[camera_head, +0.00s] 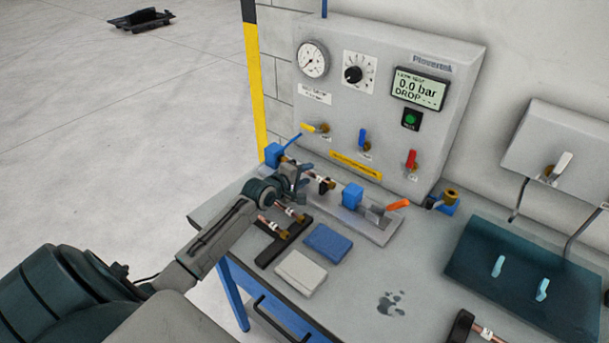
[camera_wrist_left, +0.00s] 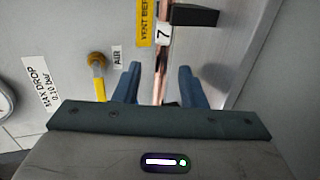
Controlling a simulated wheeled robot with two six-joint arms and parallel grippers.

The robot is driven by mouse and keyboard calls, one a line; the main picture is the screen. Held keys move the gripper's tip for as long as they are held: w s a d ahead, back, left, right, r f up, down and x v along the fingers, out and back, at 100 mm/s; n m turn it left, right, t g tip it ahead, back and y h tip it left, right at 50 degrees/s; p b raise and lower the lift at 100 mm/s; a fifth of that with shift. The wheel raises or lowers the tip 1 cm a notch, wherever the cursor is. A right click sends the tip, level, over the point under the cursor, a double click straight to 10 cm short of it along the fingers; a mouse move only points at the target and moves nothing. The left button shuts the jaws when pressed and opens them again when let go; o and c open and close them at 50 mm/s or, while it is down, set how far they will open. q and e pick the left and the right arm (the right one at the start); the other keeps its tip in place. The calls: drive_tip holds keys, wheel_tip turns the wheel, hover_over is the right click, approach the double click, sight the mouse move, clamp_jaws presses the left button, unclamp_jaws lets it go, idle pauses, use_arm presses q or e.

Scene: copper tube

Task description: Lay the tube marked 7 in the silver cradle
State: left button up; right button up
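A copper tube with a white label marked 7 (camera_wrist_left: 163,35) runs between the two blue fingers of my left gripper (camera_wrist_left: 160,85) in the left wrist view. Gaps show on both sides of the tube, so the gripper is open. In the head view my left gripper (camera_head: 300,178) is over the left part of a long silver fixture base (camera_head: 378,230), close to a labelled tube (camera_head: 319,178). My gripper hides part of that tube. I cannot tell whether this base is the silver cradle. My right gripper is not in view.
A black rack (camera_head: 268,257) with copper tubes, a blue pad (camera_head: 327,243) and a pale pad (camera_head: 300,272) lie in front. The gauge panel (camera_head: 385,95) rises behind. A teal mat (camera_head: 500,275) lies right.

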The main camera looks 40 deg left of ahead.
use_arm(q)
drive_tip(key=shift+s, duration=0.25)
drive_tip(key=v, duration=0.8)
drive_tip(key=shift+s+a+r, duration=0.1)
drive_tip(key=shift+s+r, duration=0.05)
drive_tip(key=shift+s, duration=0.1)
drive_tip(key=shift+v, duration=0.9)
